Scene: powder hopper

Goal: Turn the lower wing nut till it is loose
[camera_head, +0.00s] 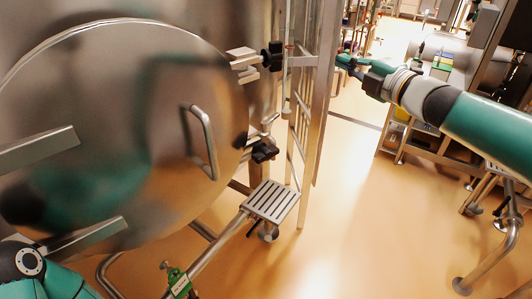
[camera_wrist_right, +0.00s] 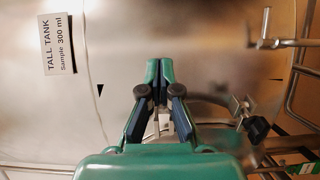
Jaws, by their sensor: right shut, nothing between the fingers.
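The lower wing nut (camera_head: 264,151) is black and sits at the right edge of the round steel hatch lid (camera_head: 120,130), below the lid handle. The upper wing nut (camera_head: 272,55) is black too, on a clamp at the lid's upper right. My right gripper (camera_head: 345,61) is to the right of the upper wing nut, beyond a steel post, apart from both nuts. In the right wrist view my right gripper (camera_wrist_right: 160,70) is shut and empty in front of a steel tank wall. A black knob (camera_wrist_right: 257,129) shows to its right; I cannot tell which one it is. My left gripper is out of view.
A handle (camera_head: 203,142) stands out from the lid. Steel posts (camera_head: 318,110) rise between the lid and my right arm. A slotted step (camera_head: 270,201) and pipes are below. Orange floor (camera_head: 340,230) is open at centre right. A tank label (camera_wrist_right: 59,43) shows in the wrist view.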

